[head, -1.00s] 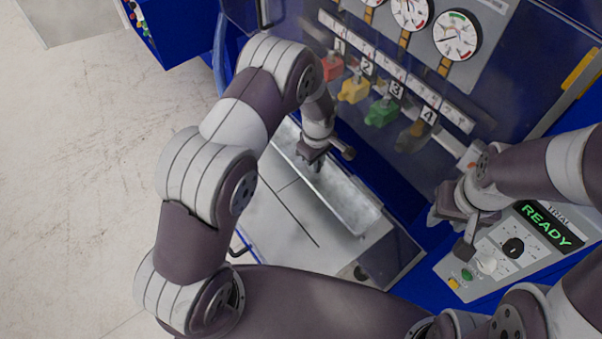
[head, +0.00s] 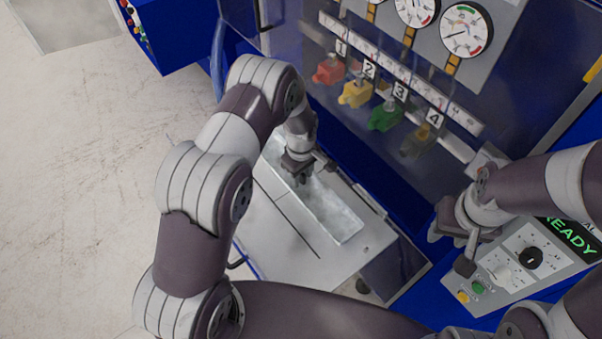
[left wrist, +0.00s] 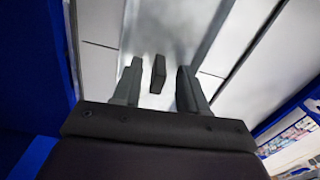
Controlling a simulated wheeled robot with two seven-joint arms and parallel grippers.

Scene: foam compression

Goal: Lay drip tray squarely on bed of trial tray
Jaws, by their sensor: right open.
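The drip tray (head: 335,222) is a long, shallow metal tray lying on the pale bed of the trial tray (head: 275,235). Its long sides look roughly parallel to the seam in the bed; I cannot tell whether it sits fully flat. In the left wrist view, a dark upright grip block (left wrist: 158,74) stands between the open left fingers (left wrist: 158,88), with a gap on each side. The tray's metal floor (left wrist: 172,32) spreads beyond it. My right gripper (head: 452,250) is open and empty by the control panel.
A blue machine wall with numbered coloured valves (head: 384,115) and gauges (head: 464,30) rises behind the bed. The control panel (head: 515,262) with a knob, buttons and green display is at right. Open floor (head: 85,160) lies to the left.

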